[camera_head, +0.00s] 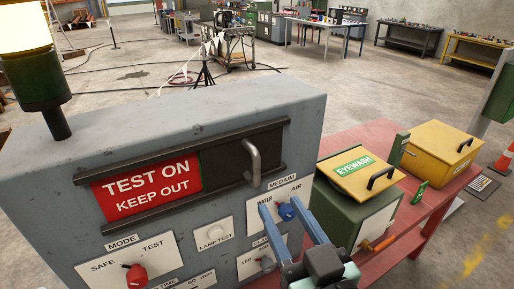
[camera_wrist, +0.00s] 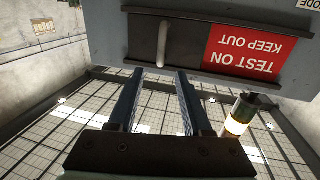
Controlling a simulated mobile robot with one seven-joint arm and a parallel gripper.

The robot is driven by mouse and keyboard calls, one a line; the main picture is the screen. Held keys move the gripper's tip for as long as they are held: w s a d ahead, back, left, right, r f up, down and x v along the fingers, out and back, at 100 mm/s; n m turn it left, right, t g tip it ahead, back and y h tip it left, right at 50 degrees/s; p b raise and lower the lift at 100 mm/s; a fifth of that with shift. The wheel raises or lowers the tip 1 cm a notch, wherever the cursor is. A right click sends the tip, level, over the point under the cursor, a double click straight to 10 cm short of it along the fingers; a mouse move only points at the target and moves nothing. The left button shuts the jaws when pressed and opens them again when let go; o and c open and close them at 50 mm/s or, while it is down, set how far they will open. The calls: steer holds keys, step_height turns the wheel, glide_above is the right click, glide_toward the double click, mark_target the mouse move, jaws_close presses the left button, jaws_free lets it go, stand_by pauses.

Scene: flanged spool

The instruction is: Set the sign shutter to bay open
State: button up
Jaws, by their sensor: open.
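The sign shutter (camera_head: 222,161) is a dark panel with an upright grey handle (camera_head: 252,162), set between two black rails on the grey cabinet's front. It sits at the right part of the rails. To its left the red sign (camera_head: 146,188) shows, reading "TEST ON KEEP OUT". My gripper (camera_head: 281,205) is open and empty in front of the cabinet, below and right of the handle in the picture. In the upside-down wrist view, the handle (camera_wrist: 162,45) lies just beyond the gap between my open fingers (camera_wrist: 159,73), with no visible contact. The sign (camera_wrist: 244,49) also shows there.
The cabinet carries a red mode knob (camera_head: 135,277), a blue medium knob (camera_head: 286,212) near my fingers, and a lamp test button (camera_head: 214,233). A lit beacon (camera_head: 30,55) stands on its left end. A red table (camera_head: 425,205) with boxes stands at right.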

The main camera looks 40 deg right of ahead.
mark_target(258, 165)
steer(key=x, duration=1.1)
steer(key=shift+a+r+p, duration=0.1)
steer(key=shift+r+p, duration=0.05)
steer(key=shift+p, duration=0.2)
steer(key=shift+x, duration=0.8)
jaws_close()
steer(key=shift+r, duration=0.15)
